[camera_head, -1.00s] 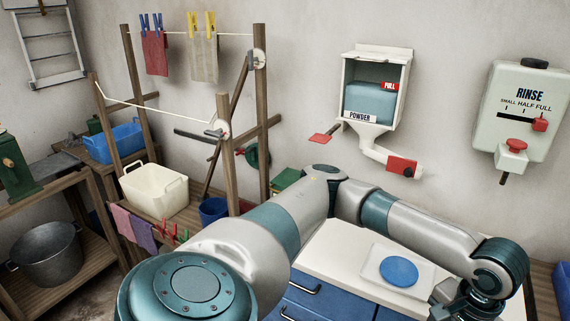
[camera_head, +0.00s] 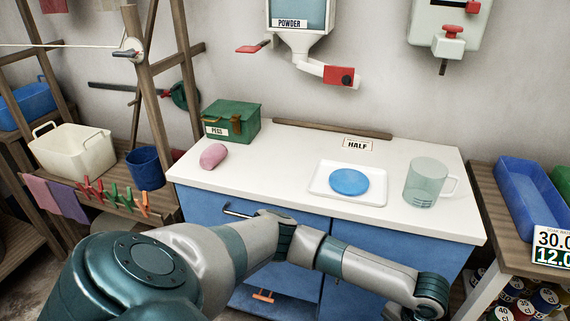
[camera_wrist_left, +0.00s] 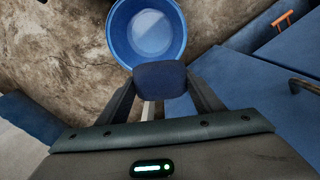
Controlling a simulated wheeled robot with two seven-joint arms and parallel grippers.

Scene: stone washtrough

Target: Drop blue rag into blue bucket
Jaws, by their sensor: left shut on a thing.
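In the left wrist view my left gripper (camera_wrist_left: 160,88) is shut on a dark blue cloth-like thing, the blue rag (camera_wrist_left: 160,76). A round bright blue bucket (camera_wrist_left: 113,35) stands on the rough floor just beyond the rag, with its open top and pale inside bottom showing. The rag overlaps the near rim in this view; how high it is above the bucket I cannot tell. In the head view my left arm crosses the bottom, its gripper is out of frame, and this bucket does not show. My right gripper is in neither view.
A blue cabinet (camera_head: 380,247) with a white top stands in front; a white tray (camera_head: 376,197) with a blue disc, a clear jug (camera_head: 425,182) and a green pegs box (camera_head: 231,122) sit on it. A smaller dark blue pail (camera_head: 145,168) stands on the left shelf.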

